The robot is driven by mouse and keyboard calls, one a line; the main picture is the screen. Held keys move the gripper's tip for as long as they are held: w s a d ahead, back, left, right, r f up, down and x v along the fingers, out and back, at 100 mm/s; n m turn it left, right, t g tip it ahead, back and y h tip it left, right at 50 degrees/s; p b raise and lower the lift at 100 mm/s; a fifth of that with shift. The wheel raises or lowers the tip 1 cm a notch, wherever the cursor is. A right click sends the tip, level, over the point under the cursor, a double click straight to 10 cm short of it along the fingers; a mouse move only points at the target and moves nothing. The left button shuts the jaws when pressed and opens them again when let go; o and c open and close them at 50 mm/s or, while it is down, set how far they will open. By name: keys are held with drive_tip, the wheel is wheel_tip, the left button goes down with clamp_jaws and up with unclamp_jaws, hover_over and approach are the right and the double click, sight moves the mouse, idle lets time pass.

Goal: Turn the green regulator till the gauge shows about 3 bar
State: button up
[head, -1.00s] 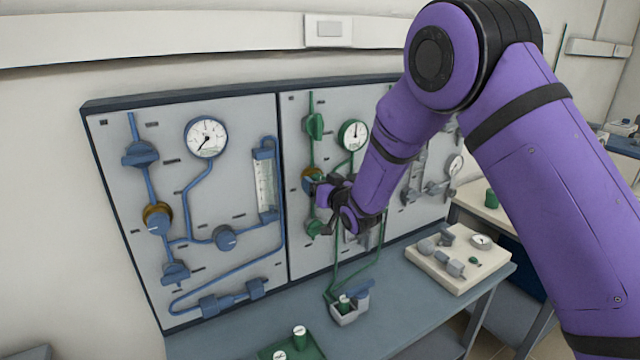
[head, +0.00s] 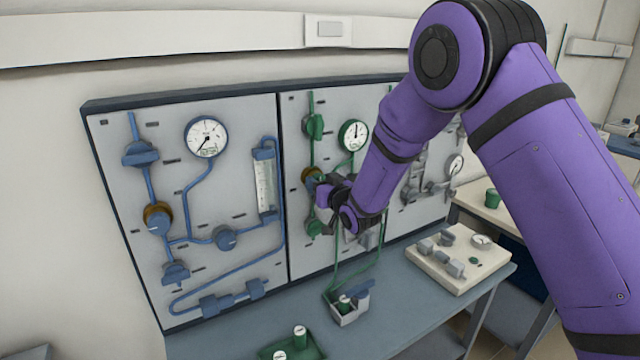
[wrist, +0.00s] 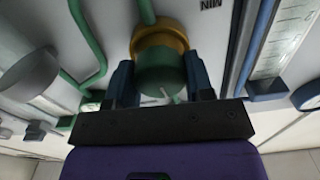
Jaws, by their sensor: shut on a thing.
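The green regulator (wrist: 162,72) with a brass collar (wrist: 160,40) fills the middle of the wrist view, and a short pale mark shows on its knob. My gripper (wrist: 162,80) has one dark blue finger on each side of the knob and is shut on it. In the head view my gripper (head: 328,188) is at the green panel, hiding most of the regulator; its brass collar (head: 309,175) shows at the left. The green-rimmed gauge (head: 354,135) is above, with its needle pointing about straight up. Its numbers are too small to read.
A blue line with its own gauge (head: 206,137) and knobs is on the left panel (head: 110,190). A green valve (head: 314,126) sits above the regulator. The bench (head: 400,290) below carries a green tray (head: 305,350) and a cream board (head: 440,270) with fittings.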

drive_tip(key=o, duration=0.9)
drive_tip(key=shift+o, duration=0.2)
drive_tip(key=v, duration=1)
drive_tip(key=shift+s+d, duration=0.3)
drive_tip(key=shift+d, duration=0.05)
